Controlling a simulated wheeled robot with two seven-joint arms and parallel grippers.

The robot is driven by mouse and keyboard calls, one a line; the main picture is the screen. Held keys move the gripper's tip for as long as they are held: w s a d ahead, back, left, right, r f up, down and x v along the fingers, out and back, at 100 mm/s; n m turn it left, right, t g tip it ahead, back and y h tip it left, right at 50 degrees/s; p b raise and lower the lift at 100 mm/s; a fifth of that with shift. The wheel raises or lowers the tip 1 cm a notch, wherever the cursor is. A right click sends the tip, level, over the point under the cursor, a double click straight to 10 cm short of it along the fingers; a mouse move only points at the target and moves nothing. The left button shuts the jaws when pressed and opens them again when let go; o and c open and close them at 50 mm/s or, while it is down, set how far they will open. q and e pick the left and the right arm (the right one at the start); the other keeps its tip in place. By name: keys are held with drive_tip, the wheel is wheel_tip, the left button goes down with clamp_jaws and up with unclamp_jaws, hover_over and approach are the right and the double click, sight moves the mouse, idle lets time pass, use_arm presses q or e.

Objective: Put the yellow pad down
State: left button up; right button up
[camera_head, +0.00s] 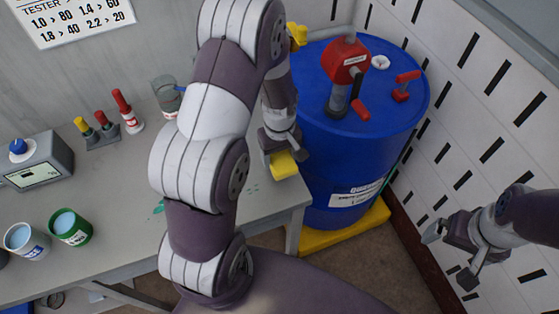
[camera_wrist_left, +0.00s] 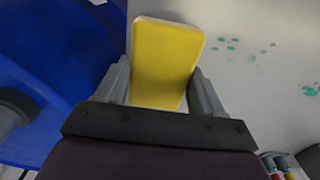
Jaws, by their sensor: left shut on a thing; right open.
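The yellow pad (camera_wrist_left: 165,62) is a flat rectangular block with a pale edge. My left gripper (camera_wrist_left: 163,88) is shut on it, one finger on each side. In the head view the pad (camera_head: 284,165) shows below my left gripper (camera_head: 279,150), over the right end of the grey table (camera_head: 265,200), close to the blue drum. I cannot tell whether the pad touches the table top. My right gripper (camera_head: 452,257) is open and empty at the lower right, in front of the white slotted wall.
The blue drum (camera_head: 375,125) with a red pump (camera_head: 345,60) stands right of the table on a yellow base (camera_head: 345,235). A tester (camera_head: 38,162), marker-like bottles (camera_head: 125,110) and two cups (camera_head: 72,228) are on the table's left. Green spots mark the table near the pad.

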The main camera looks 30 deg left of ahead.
sight(279, 158)
use_arm(q)
drive_tip(key=f, duration=0.3)
drive_tip(key=shift+s, duration=0.2)
drive_tip(key=shift+w+f, duration=0.15)
drive_tip(key=shift+f, duration=0.25)
drive_tip(key=shift+f, duration=0.2)
drive_tip(key=o, duration=1)
